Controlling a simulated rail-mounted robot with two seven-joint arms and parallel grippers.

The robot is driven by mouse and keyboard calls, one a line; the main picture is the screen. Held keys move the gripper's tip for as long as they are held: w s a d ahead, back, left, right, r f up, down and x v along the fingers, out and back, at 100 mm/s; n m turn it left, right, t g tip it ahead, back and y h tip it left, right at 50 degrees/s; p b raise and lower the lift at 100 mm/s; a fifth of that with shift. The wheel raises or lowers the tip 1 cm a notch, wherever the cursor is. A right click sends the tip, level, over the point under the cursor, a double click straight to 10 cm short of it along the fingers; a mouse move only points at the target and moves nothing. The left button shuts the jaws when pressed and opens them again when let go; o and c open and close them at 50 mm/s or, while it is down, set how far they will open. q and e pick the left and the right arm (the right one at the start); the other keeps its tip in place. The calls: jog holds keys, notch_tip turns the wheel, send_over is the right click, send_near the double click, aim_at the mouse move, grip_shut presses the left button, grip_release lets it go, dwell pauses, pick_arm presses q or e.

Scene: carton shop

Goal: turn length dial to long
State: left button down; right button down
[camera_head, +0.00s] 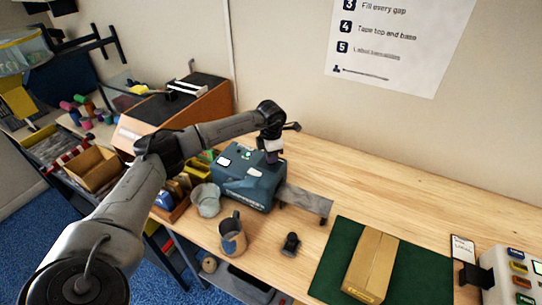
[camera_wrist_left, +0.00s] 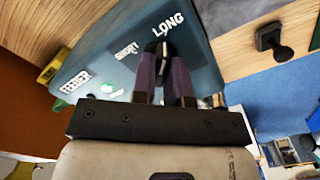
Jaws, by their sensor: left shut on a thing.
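The blue-grey machine (camera_head: 262,190) stands on the wooden workbench, and its top face fills the upper part of the left wrist view (camera_wrist_left: 195,50). The words LONG (camera_wrist_left: 168,24) and SHORT (camera_wrist_left: 126,50) are printed beside the dark length dial (camera_wrist_left: 151,47). My left gripper (camera_wrist_left: 163,52) is shut on the dial, its purple-grey fingers on either side; in the head view this gripper (camera_head: 271,154) is over the machine's back right corner. The fingers hide much of the dial, so its exact setting is hard to tell. My right gripper is out of view.
A grey cup (camera_head: 206,200) and a tan mug (camera_head: 232,238) stand in front of the machine. A black stamp-like object (camera_head: 290,244) sits to the right, near a green mat (camera_head: 329,270) with a cardboard carton (camera_head: 372,265). The bench behind is clear.

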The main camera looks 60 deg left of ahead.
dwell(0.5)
pick_arm(q)
jog(key=c, duration=1.1)
grip_release()
jog(key=shift+c, duration=0.2)
notch_tip(320, 180, up, 14)
jog(key=b, duration=0.1)
jog(key=shift+b, duration=0.4)
jog(key=shift+f, duration=0.1)
